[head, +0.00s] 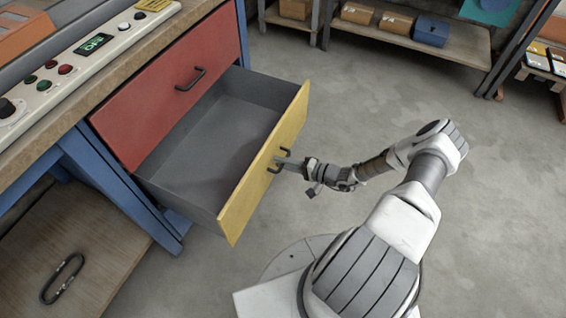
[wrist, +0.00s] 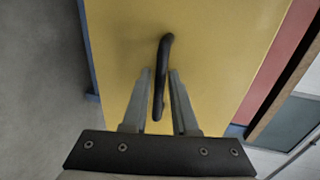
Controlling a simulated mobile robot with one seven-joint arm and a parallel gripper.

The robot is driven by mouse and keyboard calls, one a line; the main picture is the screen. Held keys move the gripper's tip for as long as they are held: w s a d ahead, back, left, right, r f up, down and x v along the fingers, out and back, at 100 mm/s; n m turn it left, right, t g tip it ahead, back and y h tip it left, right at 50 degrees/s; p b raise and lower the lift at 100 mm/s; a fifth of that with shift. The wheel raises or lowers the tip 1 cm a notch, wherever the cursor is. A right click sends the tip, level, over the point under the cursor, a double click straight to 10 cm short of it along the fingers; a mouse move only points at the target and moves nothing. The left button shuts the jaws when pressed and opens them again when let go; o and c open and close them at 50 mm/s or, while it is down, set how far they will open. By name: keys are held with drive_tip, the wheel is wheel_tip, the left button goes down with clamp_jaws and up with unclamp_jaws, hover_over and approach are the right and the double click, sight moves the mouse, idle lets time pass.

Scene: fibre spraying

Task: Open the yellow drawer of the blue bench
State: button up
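The blue bench (head: 105,165) stands at the left, with a red drawer front (head: 165,85). Its yellow drawer (head: 262,165) is pulled far out, and the grey inside looks empty. The black handle (head: 279,161) is on the yellow front. My gripper (head: 287,164) is at this handle, reaching in from the right. Contact on the left finger is hard to make out.
A control panel (head: 75,55) lies on the bench top. A lower wooden shelf (head: 85,240) holds a dark oval object (head: 62,278). A shelf with boxes (head: 455,48) stands at the back. The concrete floor (head: 360,95) behind my arm is clear.

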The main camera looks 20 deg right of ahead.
drive_tip(key=p+v, duration=0.3)
drive_tip(key=v, duration=1.4)
drive_tip(key=shift+s, duration=0.25)
drive_tip(key=shift+d, duration=0.15)
